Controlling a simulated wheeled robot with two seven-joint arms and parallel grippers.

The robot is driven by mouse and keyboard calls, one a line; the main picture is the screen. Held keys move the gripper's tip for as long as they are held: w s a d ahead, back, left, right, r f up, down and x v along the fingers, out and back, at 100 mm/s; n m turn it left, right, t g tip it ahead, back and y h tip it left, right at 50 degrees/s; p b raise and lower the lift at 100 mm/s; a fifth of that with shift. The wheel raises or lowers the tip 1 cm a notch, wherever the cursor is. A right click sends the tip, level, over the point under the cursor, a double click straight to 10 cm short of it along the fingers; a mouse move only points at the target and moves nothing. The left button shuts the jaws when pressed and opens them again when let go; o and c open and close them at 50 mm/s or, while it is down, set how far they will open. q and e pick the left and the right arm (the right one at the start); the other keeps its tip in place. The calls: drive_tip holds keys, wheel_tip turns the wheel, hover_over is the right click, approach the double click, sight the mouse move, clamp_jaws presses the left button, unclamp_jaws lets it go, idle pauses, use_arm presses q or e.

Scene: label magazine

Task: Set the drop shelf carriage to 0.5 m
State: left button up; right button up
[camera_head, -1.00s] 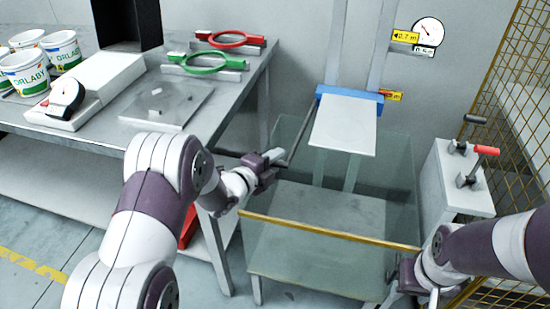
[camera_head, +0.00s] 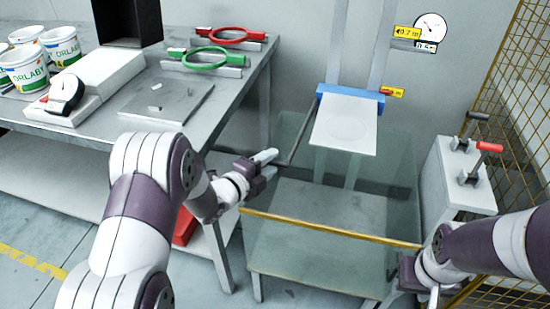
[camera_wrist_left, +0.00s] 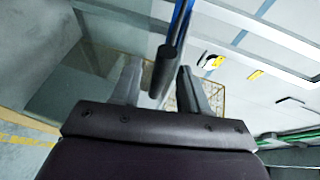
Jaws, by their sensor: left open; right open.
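The drop shelf carriage is a blue crossbar (camera_head: 340,92) on two pale upright rails, bearing a white shelf plate (camera_head: 346,132). Its right end is level with a lower yellow label (camera_head: 393,92), whose number I cannot read clearly. A higher yellow label (camera_head: 405,32) reads 0.7 m. A dark rod (camera_head: 301,135) slants down from the carriage's left side to a dark grip. My left gripper (camera_head: 270,163) is open at this grip; the left wrist view shows the grip (camera_wrist_left: 164,72) between the fingers, contact unclear. My right gripper (camera_head: 420,285) is open at lower right, partly hidden.
A clear-walled bin with a yellow front edge (camera_head: 330,232) stands below the shelf. A grey box (camera_head: 455,180) with red and black levers is at right, before a mesh fence. The workbench (camera_head: 205,128) at left holds tubs, a scale and ring clamps. A round dial (camera_head: 430,27) hangs on the wall.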

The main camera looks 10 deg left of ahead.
use_arm(q)
drive_tip(key=v, duration=0.9)
drive_tip(key=shift+s+p, duration=0.3)
drive_tip(key=shift+a, duration=0.1)
